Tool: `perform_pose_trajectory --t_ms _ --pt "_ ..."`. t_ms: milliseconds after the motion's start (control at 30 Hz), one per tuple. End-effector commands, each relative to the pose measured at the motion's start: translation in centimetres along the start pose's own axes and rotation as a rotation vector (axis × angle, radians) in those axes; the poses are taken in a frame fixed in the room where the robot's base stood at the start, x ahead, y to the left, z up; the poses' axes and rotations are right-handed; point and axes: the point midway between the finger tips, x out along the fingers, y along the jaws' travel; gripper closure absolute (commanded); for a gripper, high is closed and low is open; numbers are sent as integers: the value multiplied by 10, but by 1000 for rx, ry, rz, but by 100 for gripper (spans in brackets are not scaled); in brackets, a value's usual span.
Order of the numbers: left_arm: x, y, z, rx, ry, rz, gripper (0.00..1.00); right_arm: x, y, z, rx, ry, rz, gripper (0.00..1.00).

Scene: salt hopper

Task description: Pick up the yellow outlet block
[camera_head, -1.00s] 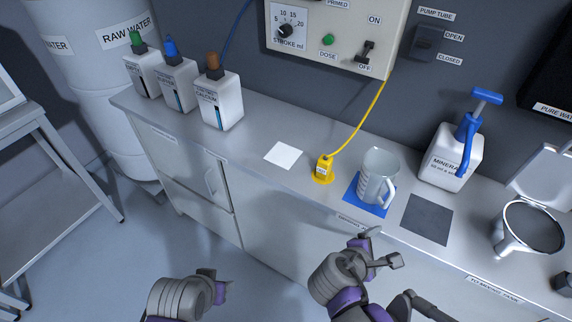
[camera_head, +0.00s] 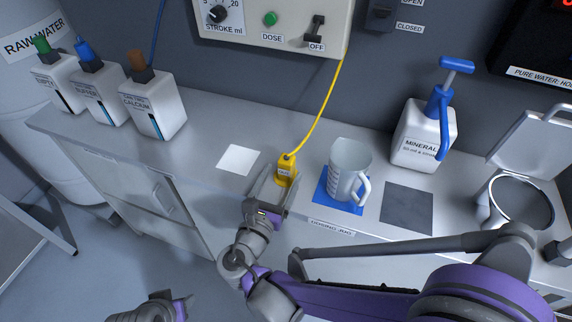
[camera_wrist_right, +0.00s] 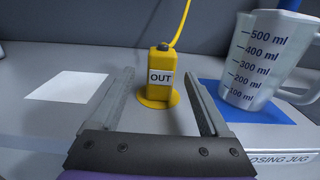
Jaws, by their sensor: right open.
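The yellow outlet block (camera_head: 287,168) stands upright on the counter, with a yellow tube running up from its top to the control panel. In the right wrist view the block (camera_wrist_right: 160,77) carries an "OUT" label and stands on a round yellow base. My right gripper (camera_head: 275,186) is open in front of the block. In the wrist view its two fingers (camera_wrist_right: 164,90) point toward the block, one on each side, with gaps on both sides. My left gripper (camera_head: 182,308) is low at the bottom edge, away from the counter; its jaws are not clear.
A clear measuring jug (camera_head: 347,170) stands on a blue mat (camera_head: 325,195) just right of the block. A white square (camera_head: 238,159) lies to its left. A dark square (camera_head: 407,207), mineral bottle (camera_head: 425,135) and metal-rimmed vessel (camera_head: 519,203) are farther right. Several bottles (camera_head: 152,104) stand left.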

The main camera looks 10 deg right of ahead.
Motion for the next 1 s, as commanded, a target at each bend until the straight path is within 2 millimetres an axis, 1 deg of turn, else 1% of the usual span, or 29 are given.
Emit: perform_pose_trajectory --t_ms 33,267,400,533,633,833,867,1000 --pt "0 0 0 0 0 0 50 8 -1 0 -1 0 -4 20" --pt "-1 0 -1 0 0 0 50 26 -1 1 0 1 -2 20" --pt "-2 0 -1 0 1 0 50 47 -4 5 1 0 -5 20" --pt "-2 0 -1 0 1 0 50 64 -2 5 1 1 -2 20" --pt "-2 0 -1 0 1 0 50 69 -2 5 1 1 -2 20" --pt "-2 0 -1 0 1 0 50 70 -2 4 1 1 0 20" --pt "-2 0 -1 0 1 0 50 69 -2 4 2 1 0 22" --pt "-2 0 -1 0 1 0 50 69 -2 4 2 1 0 47"
